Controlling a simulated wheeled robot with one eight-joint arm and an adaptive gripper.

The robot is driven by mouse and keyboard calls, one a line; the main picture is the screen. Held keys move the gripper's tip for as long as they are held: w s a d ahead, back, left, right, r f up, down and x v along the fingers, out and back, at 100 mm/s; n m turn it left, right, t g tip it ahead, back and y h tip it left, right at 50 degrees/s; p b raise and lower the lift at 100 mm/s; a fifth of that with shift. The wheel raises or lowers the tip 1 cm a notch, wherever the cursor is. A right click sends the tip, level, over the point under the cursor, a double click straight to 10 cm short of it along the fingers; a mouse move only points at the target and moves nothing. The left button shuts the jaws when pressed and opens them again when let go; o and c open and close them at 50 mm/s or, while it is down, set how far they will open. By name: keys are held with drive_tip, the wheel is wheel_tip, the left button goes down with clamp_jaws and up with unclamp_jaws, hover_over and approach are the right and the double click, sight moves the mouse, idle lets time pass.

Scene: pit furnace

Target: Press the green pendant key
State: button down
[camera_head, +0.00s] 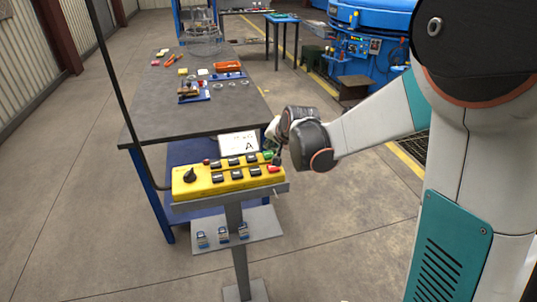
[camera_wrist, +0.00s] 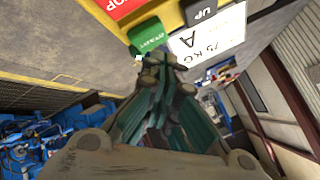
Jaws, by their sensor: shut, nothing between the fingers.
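The yellow pendant box (camera_head: 205,188) lies on a stand, with rows of black keys and a dark knob on top. The green key (camera_head: 267,154) is at its far right corner, partly hidden by my gripper. In the wrist view the green key (camera_wrist: 149,36) bears white lettering too blurred to read. My gripper (camera_head: 275,158) is shut and empty at the pendant's right end. In the wrist view my fingertips (camera_wrist: 162,68) are close to the green key's lower edge. I cannot tell whether they touch it.
A red key (camera_head: 274,169) sits beside the green one, and a black UP key (camera_wrist: 199,10) is near it. A white card (camera_head: 238,143) marked A stands behind the pendant. A grey table (camera_head: 190,118) with parts is behind. A small lower shelf (camera_head: 262,222) holds several small items.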

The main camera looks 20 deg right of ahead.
sight(271, 153)
drive_tip(key=shift+f, duration=0.1)
drive_tip(key=shift+f+b, duration=0.3)
drive_tip(key=shift+b, duration=0.05)
drive_tip(key=shift+f+b, duration=0.35)
drive_tip(key=shift+f, duration=0.1)
idle(0.8)
drive_tip(key=shift+r, duration=0.1)
drive_tip(key=shift+r+p, duration=0.65)
drive_tip(key=shift+r, duration=0.1)
drive_tip(key=shift+r+p, duration=1.9)
drive_tip(key=shift+r, duration=0.65)
